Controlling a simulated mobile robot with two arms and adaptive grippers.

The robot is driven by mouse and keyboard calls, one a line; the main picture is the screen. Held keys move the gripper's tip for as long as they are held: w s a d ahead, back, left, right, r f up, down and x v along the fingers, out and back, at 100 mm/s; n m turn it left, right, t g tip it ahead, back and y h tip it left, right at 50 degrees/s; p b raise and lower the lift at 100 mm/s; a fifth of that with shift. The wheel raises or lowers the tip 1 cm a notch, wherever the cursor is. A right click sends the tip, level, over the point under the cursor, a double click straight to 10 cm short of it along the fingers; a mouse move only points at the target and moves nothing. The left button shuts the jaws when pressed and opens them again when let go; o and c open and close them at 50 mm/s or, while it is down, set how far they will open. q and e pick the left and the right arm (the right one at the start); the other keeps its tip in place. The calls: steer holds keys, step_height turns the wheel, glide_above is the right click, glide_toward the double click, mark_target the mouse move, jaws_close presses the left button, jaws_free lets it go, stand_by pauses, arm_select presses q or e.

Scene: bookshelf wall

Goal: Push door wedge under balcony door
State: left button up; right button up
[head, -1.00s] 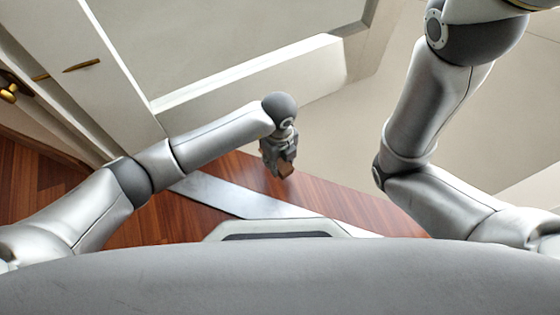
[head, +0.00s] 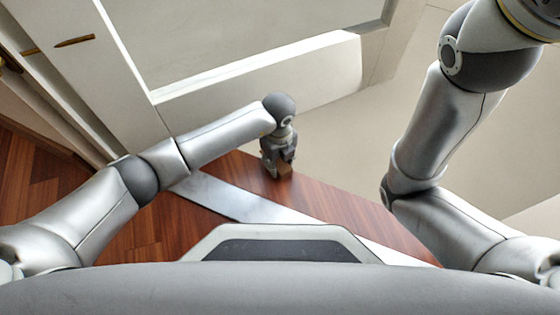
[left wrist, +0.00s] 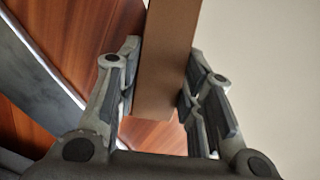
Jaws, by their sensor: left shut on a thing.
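The brown wooden door wedge (head: 285,170) is between the fingers of my left gripper (head: 277,170), low over the reddish wood floor. In the left wrist view the wedge (left wrist: 166,65) stands out between the two grey fingers, with its near end over a patch of wood floor. My left gripper is shut on it. I cannot tell whether the wedge touches the floor. The white balcony door (head: 290,72), with a large pane and a brass handle, is just beyond the gripper. A gap shows between its bottom rail and the wedge. My right gripper is out of view.
A flat metal strip (head: 235,200) crosses the wood floor diagonally on the near side of my left gripper. A plain beige surface (head: 400,135) lies to the right of the door. Wood floor (head: 345,205) is clear right of the gripper.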

arm_select(q)
steer(key=o, duration=1.2)
step_height(320, 180, up, 12)
